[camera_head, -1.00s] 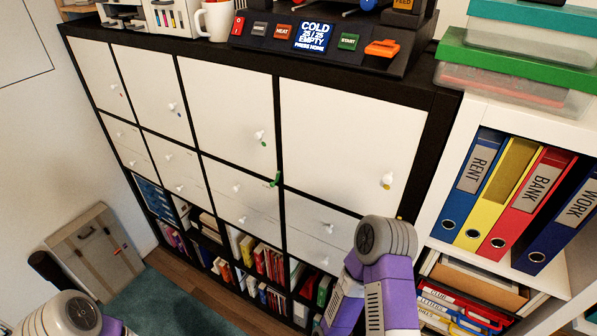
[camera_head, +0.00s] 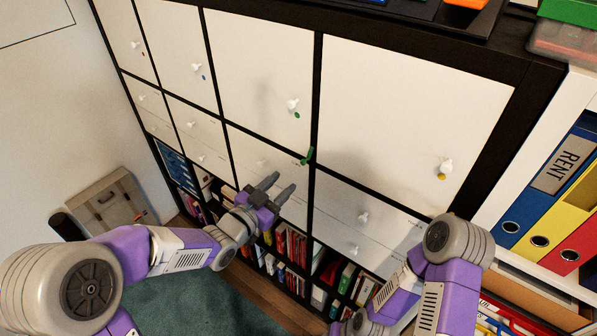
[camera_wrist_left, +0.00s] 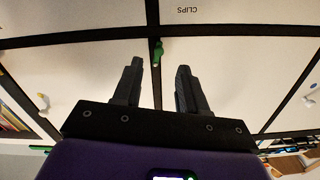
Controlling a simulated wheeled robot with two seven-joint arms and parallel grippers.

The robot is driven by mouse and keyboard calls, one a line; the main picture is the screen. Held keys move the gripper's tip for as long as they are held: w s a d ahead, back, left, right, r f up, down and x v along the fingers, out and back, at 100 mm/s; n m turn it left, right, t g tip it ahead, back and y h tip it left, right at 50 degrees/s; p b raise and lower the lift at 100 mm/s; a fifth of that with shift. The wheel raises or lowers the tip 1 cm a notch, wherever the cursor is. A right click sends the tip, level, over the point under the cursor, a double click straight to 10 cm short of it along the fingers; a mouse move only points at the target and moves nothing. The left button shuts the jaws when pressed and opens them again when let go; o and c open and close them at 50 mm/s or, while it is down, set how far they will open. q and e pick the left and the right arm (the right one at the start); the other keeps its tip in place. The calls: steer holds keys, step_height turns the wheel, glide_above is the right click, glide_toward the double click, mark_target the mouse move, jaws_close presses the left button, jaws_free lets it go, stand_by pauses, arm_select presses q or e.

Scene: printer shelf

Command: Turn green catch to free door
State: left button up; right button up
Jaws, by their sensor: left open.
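The small green catch (camera_head: 307,156) sits on the black frame at the lower right corner of the white door with a green dot (camera_head: 262,75). That door is shut. My left gripper (camera_head: 284,184) is open and empty, just below and left of the catch in the head view. In the left wrist view the green catch (camera_wrist_left: 158,52) appears ahead, between the lines of the two fingers of my left gripper (camera_wrist_left: 160,67). I see no contact. My right arm shows at the lower right, but its gripper is out of view.
White knobs stick out from the doors and drawers, such as the green-dot door's knob (camera_head: 293,104) and the yellow-dot door's knob (camera_head: 445,166). Books (camera_head: 290,245) fill the low shelves. Binders (camera_head: 548,185) stand at the right. A wooden case (camera_head: 105,208) leans at the left wall.

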mark_target(302, 163)
arm_select(q)
steer(key=x, duration=0.5)
steer(key=r+x, duration=0.1)
steer(key=x, duration=0.1)
steer(key=shift+w+d, duration=0.2)
steer(key=shift+d, duration=0.1)
jaws_close()
